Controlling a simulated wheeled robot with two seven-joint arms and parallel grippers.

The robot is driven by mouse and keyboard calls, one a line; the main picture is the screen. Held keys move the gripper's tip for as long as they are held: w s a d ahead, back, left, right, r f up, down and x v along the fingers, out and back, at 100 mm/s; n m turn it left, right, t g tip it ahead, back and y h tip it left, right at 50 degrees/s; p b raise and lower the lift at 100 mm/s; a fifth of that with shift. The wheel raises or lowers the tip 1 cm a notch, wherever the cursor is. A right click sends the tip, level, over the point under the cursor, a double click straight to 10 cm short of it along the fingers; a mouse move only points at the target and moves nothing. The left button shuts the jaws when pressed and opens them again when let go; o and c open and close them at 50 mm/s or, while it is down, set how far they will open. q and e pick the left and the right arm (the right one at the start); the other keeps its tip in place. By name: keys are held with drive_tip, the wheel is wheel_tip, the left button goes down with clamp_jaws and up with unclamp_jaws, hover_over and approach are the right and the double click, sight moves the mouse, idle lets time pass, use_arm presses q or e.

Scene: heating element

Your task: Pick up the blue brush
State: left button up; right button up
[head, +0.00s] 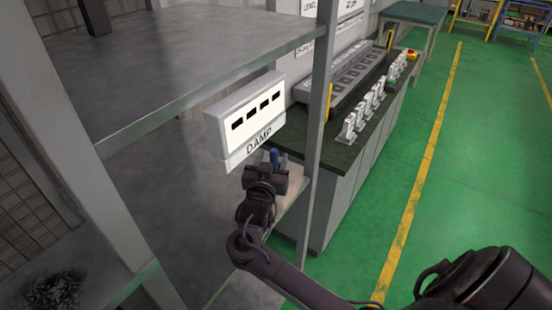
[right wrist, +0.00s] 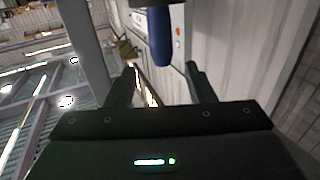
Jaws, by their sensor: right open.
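The blue brush (head: 274,157) shows in the head view as a small blue upright piece just below the DAMP box. In the right wrist view the blue brush (right wrist: 160,38) hangs from the top edge, its rounded blue end pointing down. My right gripper (head: 271,168) is right at the brush in the head view. In the right wrist view my right gripper (right wrist: 160,78) has its two fingers apart, with the brush's end ahead of and between them. I see no contact. The brush's other end is hidden. My left gripper is out of view.
The white DAMP box (head: 245,117) sits above my gripper, under a grey metal shelf (head: 160,62). A grey shelf post (head: 317,120) stands close to its right. A dark counter (head: 345,150) with several white devices lies beyond. Green floor to the right is clear.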

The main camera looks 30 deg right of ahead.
sight(273, 153)
drive_tip(key=shift+w+d+r, duration=0.2)
drive_tip(key=shift+r, duration=0.05)
drive_tip(key=shift+w+d+r+p, duration=0.1)
drive_tip(key=shift+w+d+p, duration=0.3)
drive_tip(key=shift+w+p, duration=0.15)
drive_tip(key=x, duration=0.1)
drive_tip(key=p+x, duration=0.1)
drive_tip(key=x, duration=0.1)
drive_tip(key=shift+w+d+f, duration=0.15)
drive_tip(key=shift+w+f, duration=0.1)
drive_tip(key=shift+f, duration=0.15)
drive_tip(key=shift+w+d, duration=0.15)
drive_tip(key=shift+f, duration=0.1)
drive_tip(key=c, duration=0.9)
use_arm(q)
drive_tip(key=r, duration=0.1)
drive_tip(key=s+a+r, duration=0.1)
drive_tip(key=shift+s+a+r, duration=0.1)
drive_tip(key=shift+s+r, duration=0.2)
use_arm(e)
clamp_jaws()
